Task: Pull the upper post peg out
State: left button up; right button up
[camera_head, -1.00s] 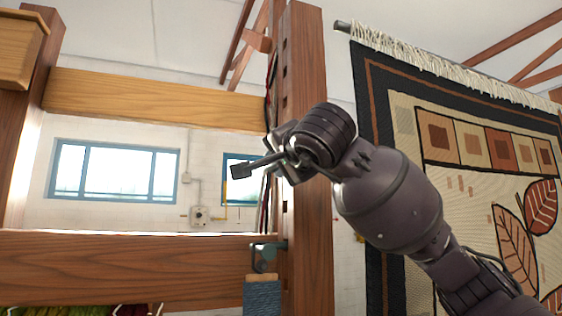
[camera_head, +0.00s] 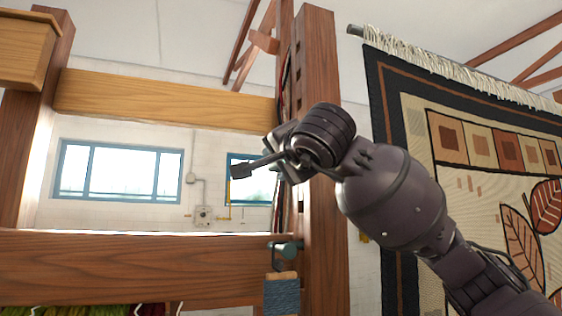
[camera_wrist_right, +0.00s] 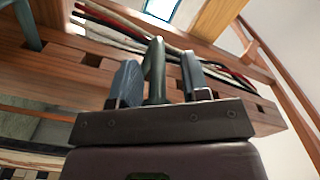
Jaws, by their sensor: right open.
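The upper peg (camera_wrist_right: 155,68) is a dark grey-green rod in the right wrist view, standing out from the wooden post (camera_wrist_right: 85,62). My right gripper (camera_wrist_right: 160,84) is open, with one finger on each side of this peg; I cannot tell whether either finger touches it. In the head view my right gripper (camera_head: 258,163) is in front of the post (camera_head: 318,215) and its left edge, and hides the upper peg. A lower green peg (camera_head: 287,250) shows below it on the post. My left gripper is not in view.
A blue skein (camera_head: 281,295) hangs below the lower peg. Wooden beams cross left of the post, one high (camera_head: 165,97) and one low (camera_head: 130,268). A patterned rug (camera_head: 470,140) hangs at right. Strands of yarn (camera_wrist_right: 125,22) run behind the post in the wrist view.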

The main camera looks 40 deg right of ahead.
jog(key=shift+d, duration=0.1)
jog(key=shift+s, duration=0.25)
jog(key=b+v, duration=0.1)
jog(key=v, duration=0.9)
jog(key=shift+s+b, duration=0.2)
jog(key=shift+b, duration=0.2)
